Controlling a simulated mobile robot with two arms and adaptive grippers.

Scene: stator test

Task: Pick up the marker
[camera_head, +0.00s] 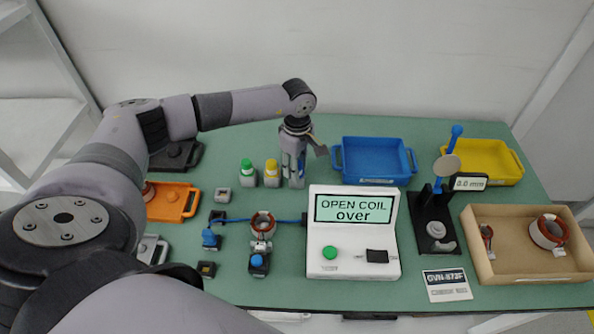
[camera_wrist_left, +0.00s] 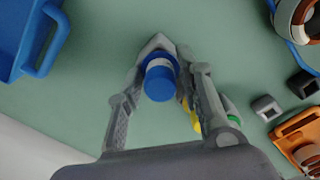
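A marker with a blue cap (camera_wrist_left: 161,84) and a pale ring stands between the fingertips of my left gripper (camera_wrist_left: 166,58) in the left wrist view. The fingers come together on both sides of it and look shut on it. In the head view my left gripper (camera_head: 295,172) points down at the back of the table, with only a bit of blue showing between the fingers. A yellow-capped marker (camera_head: 271,172) and a green-capped marker (camera_head: 247,173) stand just to its left. My right gripper is in neither view.
A blue tray (camera_head: 376,182) stands close to the right of the gripper. A white tester (camera_head: 353,266) reads "OPEN COIL over". A small grey block (camera_head: 222,195) and an orange tray (camera_head: 172,213) lie to the left. A cardboard box (camera_head: 483,265) is at the right.

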